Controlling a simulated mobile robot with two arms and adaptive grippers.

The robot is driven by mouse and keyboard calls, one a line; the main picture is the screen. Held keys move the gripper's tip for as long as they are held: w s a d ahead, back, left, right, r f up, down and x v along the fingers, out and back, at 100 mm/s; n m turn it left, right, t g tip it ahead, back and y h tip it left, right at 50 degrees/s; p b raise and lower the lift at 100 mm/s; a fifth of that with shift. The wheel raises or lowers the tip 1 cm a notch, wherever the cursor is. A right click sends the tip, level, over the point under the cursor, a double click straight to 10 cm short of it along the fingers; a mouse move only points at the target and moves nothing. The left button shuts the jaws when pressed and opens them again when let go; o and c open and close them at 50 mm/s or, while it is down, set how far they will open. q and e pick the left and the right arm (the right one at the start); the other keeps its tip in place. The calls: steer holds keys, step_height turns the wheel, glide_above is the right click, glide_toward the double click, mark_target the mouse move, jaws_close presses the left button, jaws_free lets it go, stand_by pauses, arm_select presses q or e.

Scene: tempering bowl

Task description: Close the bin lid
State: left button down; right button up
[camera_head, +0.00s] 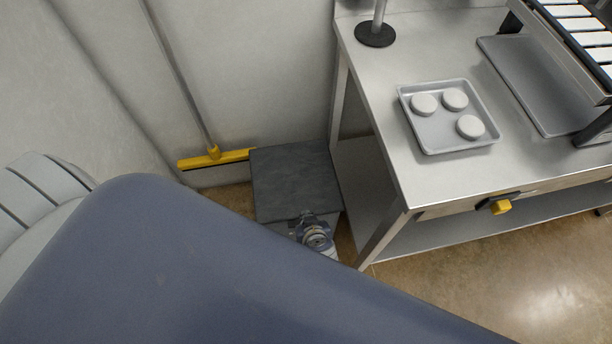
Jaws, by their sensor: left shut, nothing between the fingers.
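The bin's dark grey square lid (293,178) is in the middle of the view, between the wall and the steel table. It looks flat or nearly flat over the bin; a small gap at its edge cannot be told from here. A little of the lighter bin body (341,246) shows below the lid's front edge. My left gripper (308,217) is shut and empty at the lid's front edge, seen from behind its wrist. Whether its fingertips touch the lid cannot be told. My large blue-grey arm link hides the floor in front of the bin. My right gripper is not in view.
The steel table (380,100) stands close to the bin's right, bearing a small tray (447,143) with three round white pieces. A yellow-headed floor squeegee (214,156) leans on the wall behind left. Open floor (490,265) lies at the lower right.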

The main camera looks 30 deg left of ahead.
arm_select(q)
steer(key=shift+s+d+f+b, duration=0.15)
steer(key=shift+f+b, duration=0.3)
steer(key=shift+f, duration=0.3)
steer(key=shift+s+d+f+b, duration=0.15)
steer(key=shift+f+b, duration=0.25)
steer(key=shift+f, duration=0.35)
steer(key=shift+a, duration=0.1)
